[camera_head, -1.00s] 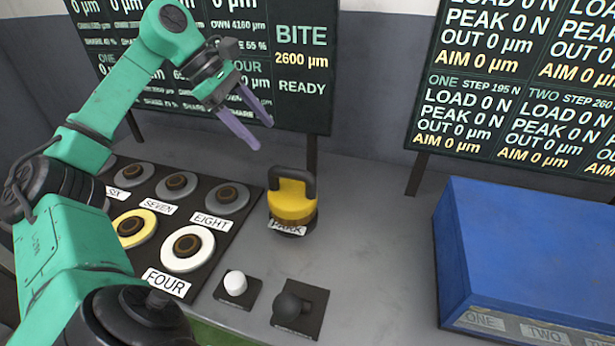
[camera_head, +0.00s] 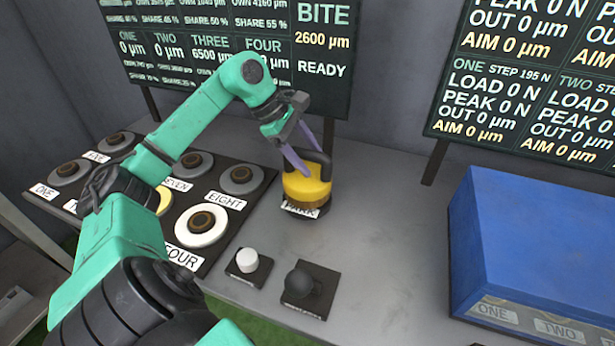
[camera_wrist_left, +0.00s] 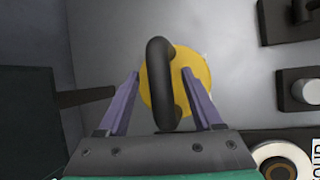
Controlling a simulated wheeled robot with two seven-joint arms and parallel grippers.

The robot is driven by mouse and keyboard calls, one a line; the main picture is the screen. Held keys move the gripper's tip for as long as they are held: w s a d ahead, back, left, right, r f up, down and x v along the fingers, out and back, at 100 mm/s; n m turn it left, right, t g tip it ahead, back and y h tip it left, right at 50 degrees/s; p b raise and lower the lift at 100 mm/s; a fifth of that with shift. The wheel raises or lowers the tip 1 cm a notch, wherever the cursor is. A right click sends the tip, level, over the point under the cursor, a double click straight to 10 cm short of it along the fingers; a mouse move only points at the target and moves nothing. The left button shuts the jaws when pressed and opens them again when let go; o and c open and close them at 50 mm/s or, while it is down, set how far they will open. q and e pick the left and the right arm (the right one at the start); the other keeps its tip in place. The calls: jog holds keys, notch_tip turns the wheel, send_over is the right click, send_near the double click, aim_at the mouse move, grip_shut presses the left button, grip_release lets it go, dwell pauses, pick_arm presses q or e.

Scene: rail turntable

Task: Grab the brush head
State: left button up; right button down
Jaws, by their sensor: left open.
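The brush head (camera_head: 308,186) has a yellow body, a brown lower band and a black loop handle. It stands upright on the grey table at a spot labelled PARK. In the left wrist view the brush head (camera_wrist_left: 188,78) is seen from above, its black handle crossing the yellow top. My left gripper (camera_head: 312,160) is open, with its purple fingers pointing down at the handle. In the left wrist view the fingers of the left gripper (camera_wrist_left: 162,82) lie on either side of the handle, apart from it. My right gripper is not in view.
A dark board with several labelled round pads (camera_head: 203,225) lies left of the brush head. A white knob (camera_head: 247,260) and a black knob (camera_head: 298,284) sit in front. A blue box (camera_head: 540,240) stands at right. Display screens (camera_head: 230,50) stand behind.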

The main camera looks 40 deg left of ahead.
pick_arm(q)
grip_shut()
dwell(1.2)
jog(key=shift+a+r, duration=0.1)
jog(key=shift+r, duration=0.05)
